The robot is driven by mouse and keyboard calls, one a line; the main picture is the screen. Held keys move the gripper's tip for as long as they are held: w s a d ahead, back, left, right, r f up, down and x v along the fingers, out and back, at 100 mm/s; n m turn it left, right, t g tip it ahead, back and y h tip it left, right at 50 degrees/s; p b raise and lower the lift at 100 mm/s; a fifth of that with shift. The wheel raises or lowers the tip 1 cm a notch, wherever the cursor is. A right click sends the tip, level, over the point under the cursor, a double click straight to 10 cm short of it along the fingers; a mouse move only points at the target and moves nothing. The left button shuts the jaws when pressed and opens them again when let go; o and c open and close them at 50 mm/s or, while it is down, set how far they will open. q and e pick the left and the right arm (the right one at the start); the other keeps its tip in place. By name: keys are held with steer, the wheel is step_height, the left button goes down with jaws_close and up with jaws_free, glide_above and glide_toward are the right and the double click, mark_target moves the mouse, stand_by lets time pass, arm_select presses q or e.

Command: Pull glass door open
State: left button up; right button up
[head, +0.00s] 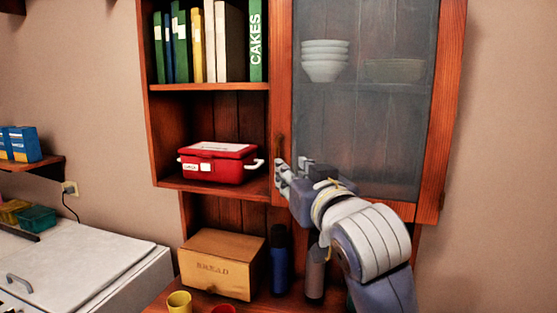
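The glass door (365,120) has a wooden frame and is the right-hand front of the wall cabinet. It looks shut, and bowls show through the pane. Its dark handle (279,147) is upright on the left side of the frame. My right gripper (293,165) is at the lower end of the handle, in front of the frame's lower left part. Its two fingers look apart, with one side close to the handle. I cannot tell whether it touches the handle. My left gripper is not in view.
Open shelves left of the door hold several books (208,42) and a red box (218,163). Below are a wooden bread box (222,264), a blue bottle (279,262) and a yellow cup (179,302). The wall right of the cabinet is bare.

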mark_target(277, 157)
steer(key=p+x, duration=0.2)
steer(key=x, duration=0.7)
steer(key=shift+d+p, duration=0.1)
steer(key=shift+p, duration=0.3)
steer(key=shift+x, duration=0.85)
steer(key=shift+f, duration=0.1)
jaws_close()
